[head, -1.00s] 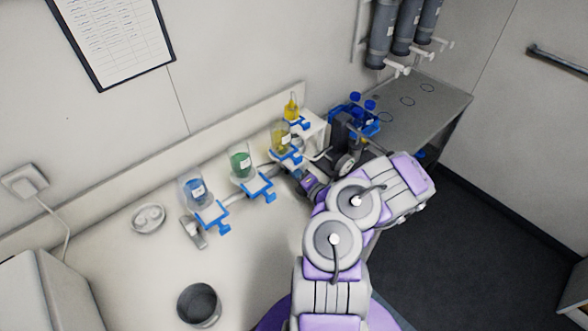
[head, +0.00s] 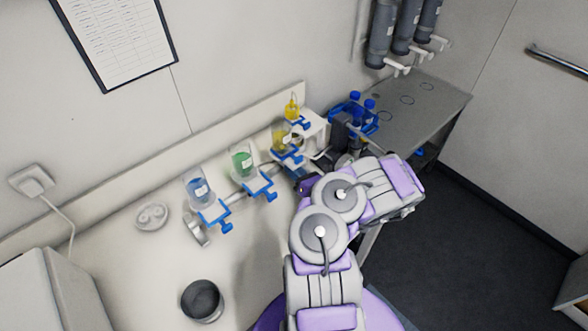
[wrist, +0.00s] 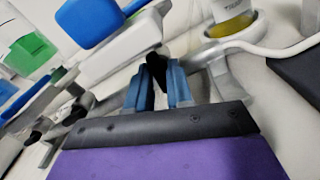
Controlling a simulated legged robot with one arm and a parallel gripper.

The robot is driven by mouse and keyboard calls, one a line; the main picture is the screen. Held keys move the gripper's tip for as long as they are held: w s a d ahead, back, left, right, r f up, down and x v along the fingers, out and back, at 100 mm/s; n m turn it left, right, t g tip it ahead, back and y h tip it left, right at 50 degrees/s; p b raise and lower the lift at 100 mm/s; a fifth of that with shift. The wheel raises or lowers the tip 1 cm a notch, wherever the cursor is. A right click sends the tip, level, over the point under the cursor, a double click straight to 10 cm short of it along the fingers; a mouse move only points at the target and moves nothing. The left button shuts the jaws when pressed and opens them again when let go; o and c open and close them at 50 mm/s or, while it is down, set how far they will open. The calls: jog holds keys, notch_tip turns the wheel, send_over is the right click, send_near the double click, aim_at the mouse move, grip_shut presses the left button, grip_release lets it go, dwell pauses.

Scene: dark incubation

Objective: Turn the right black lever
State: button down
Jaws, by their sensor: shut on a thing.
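In the wrist view, my gripper (wrist: 158,88) has its two blue-grey fingers close together on a small black lever (wrist: 155,64) beside a white body and a grey metal bar. Only the lever's upper part shows above the fingers. Two other small black parts, one of them a black piece (wrist: 36,137), lie along the bar to the left. In the head view, a metal bar with blue clamps (head: 260,186) runs along the bench, and my arm hides the gripper's hold on the lever.
Glass vessels with blue (head: 200,188), green (head: 243,163) and yellow (head: 281,137) liquid stand along the bar near the wall. A dark cup (head: 202,300) stands at the front. A blue bottle rack (head: 362,120) is at the right. The bench middle is fairly clear.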

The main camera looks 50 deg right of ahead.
jog(key=n, duration=0.3)
jog(key=shift+s+f+p, duration=0.1)
jog(key=shift+f+p, duration=0.15)
jog(key=shift+p, duration=0.1)
jog(key=shift+n, duration=0.5)
jog(key=shift+r, duration=0.2)
jog(key=c, duration=1.1)
grip_release()
jog(key=shift+d, duration=0.15)
jog(key=shift+c, duration=0.2)
jog(key=s+p, duration=0.1)
jog(key=s, duration=0.4)
jog(key=s+a+p, duration=0.1)
jog(key=s, duration=0.5)
jog(key=s+a+p, duration=0.1)
jog(key=s, duration=0.5)
jog(key=shift+f+p, duration=0.1)
jog(key=shift+p, duration=0.2)
